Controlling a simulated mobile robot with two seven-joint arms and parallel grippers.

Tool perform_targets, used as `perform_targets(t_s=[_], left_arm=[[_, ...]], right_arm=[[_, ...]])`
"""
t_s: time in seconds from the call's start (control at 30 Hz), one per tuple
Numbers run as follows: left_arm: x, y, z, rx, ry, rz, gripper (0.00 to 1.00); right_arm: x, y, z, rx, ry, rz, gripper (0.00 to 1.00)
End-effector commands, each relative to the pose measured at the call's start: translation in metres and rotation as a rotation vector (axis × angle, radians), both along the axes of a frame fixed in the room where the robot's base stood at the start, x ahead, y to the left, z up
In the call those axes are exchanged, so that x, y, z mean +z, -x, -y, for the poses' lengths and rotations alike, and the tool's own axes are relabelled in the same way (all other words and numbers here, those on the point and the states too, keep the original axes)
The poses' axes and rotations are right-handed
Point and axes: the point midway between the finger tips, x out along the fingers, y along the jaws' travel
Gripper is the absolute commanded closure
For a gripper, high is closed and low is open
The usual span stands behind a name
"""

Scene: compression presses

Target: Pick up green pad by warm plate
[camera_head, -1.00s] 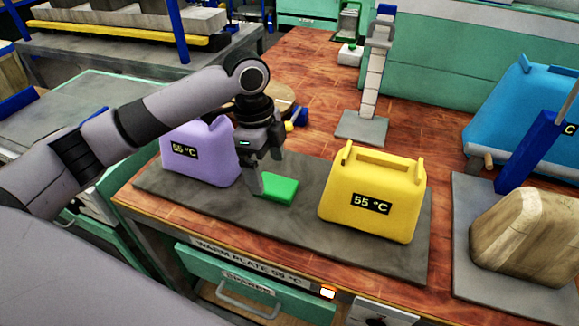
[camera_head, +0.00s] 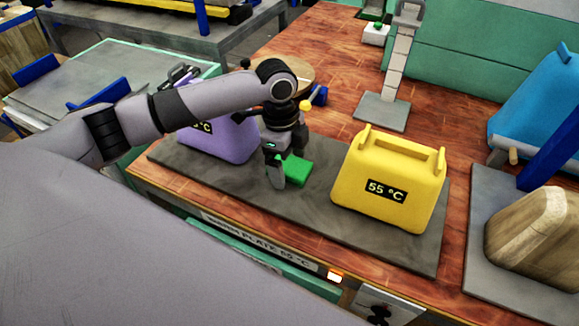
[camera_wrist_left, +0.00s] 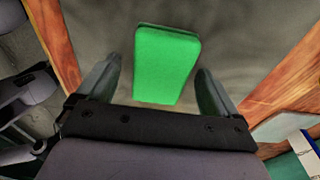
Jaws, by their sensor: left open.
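The green pad (camera_head: 296,171) lies on the grey warm plate (camera_head: 313,207), between a purple canister (camera_head: 231,138) and a yellow canister (camera_head: 389,186), each marked with a temperature label. In the left wrist view the pad (camera_wrist_left: 166,65) shows between the two fingers of my left gripper (camera_wrist_left: 157,90). My left gripper (camera_head: 284,172) points down over the plate, right at the pad. Its fingers are open, with a gap on each side of the pad. In the head view the gripper hides part of the pad. My right gripper is not in view.
A wooden canister (camera_head: 537,240) sits on a grey slab at the right, with a blue canister (camera_head: 552,103) behind. A post on a grey base (camera_head: 383,110) stands behind the plate. A round wooden disc (camera_head: 303,77) is behind my arm. Bare wooden tabletop lies between them.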

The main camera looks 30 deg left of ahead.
Motion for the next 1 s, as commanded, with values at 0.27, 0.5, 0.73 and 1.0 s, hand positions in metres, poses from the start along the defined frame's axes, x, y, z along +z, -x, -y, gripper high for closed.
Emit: perform_targets(t_s=[0.27, 0.5, 0.73, 1.0], left_arm=[[0.0, 0.0, 0.0, 0.0, 0.0, 0.0, 0.66], [0.001, 0.0, 0.0, 0.0, 0.0, 0.0, 0.66], [0.015, -0.001, 0.0, 0.0, 0.0, 0.003, 0.66], [0.064, -0.001, 0.0, -0.001, 0.002, 0.005, 0.66]], right_arm=[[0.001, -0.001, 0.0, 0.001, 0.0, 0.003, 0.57], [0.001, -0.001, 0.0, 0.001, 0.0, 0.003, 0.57], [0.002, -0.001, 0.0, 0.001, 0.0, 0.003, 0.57], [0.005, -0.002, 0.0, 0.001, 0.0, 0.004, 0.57]])
